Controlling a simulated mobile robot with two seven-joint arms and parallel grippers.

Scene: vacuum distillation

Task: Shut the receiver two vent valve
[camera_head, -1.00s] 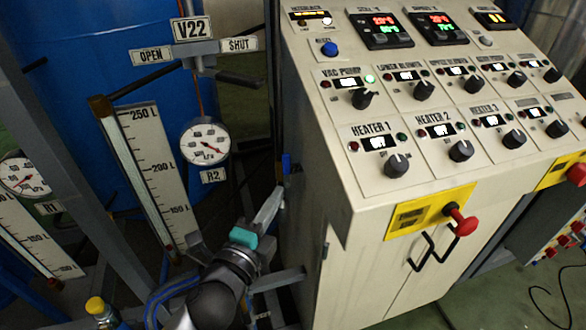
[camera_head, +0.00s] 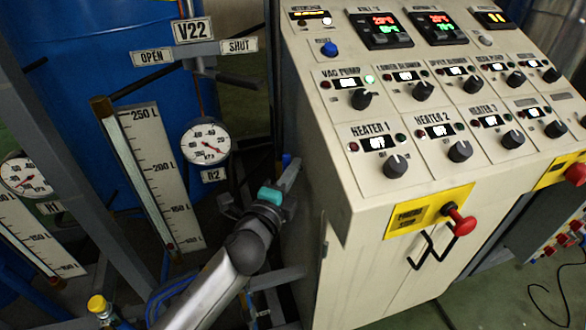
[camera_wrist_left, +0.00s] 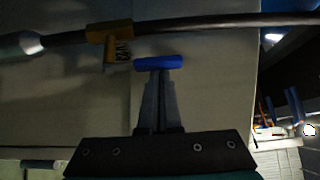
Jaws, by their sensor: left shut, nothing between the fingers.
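The sign V22 (camera_head: 193,30) stands at the upper left in the head view, with an OPEN label (camera_head: 152,57) on its left and a SHUT label (camera_head: 239,46) on its right. A small blue handle (camera_head: 286,159) shows beside the console's left side. My right gripper is out of view.
The beige control console (camera_head: 345,215) stands close on the right of my left arm, with a red emergency stop (camera_head: 460,222) on its front. The R2 gauge (camera_head: 206,141), a level scale (camera_head: 152,175) and a grey frame post (camera_head: 65,165) stand on the left. A blue tank is behind.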

